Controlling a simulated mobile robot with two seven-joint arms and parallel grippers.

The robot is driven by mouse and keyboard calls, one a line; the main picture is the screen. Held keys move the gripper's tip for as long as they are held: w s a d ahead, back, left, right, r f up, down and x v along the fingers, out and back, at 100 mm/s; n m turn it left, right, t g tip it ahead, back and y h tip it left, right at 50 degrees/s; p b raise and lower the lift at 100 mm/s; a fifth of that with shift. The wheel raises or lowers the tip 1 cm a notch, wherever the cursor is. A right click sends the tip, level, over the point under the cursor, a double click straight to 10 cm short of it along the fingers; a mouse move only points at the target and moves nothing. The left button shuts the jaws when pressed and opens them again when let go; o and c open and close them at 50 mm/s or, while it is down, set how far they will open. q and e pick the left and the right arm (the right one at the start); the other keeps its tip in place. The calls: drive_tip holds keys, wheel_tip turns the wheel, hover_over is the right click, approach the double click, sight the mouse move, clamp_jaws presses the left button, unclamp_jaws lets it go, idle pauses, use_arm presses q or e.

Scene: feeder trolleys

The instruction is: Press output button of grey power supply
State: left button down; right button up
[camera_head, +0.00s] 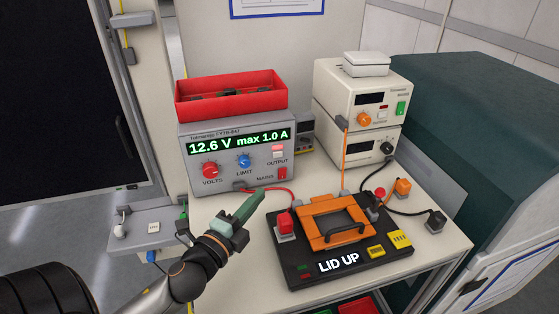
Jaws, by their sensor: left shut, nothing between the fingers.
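The grey power supply (228,172) stands at the back left of the bench, its lit display (238,142) reading "12.6 V max 1.0 A". Its output button (278,153) is a small pale, pinkish button above the OUTPUT label, at the right of the front panel. Below are a red VOLTS knob (210,170), a blue LIMIT knob (244,161) and a red MAINS switch (283,174). My left gripper (258,198) is shut and empty, in front of and below the panel, apart from the button. My right gripper is out of view.
A red bin (231,96) sits on the supply. A black fixture (297,272) with an orange lid frame (314,241) and "LID UP" display stands right of my gripper. Two stacked cream units (341,91) stand behind it. A red cable (277,189) crosses near my fingertips.

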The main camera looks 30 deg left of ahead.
use_arm(q)
drive_tip(key=shift+s, duration=0.1)
drive_tip(key=p, duration=0.2)
approach(282, 154)
drive_tip(key=w+d, duration=0.3)
drive_tip(key=shift+w+a, duration=0.7)
drive_tip(key=shift+a, duration=0.15)
drive_tip(key=shift+w+a, duration=0.7)
drive_tip(key=shift+a, duration=0.2)
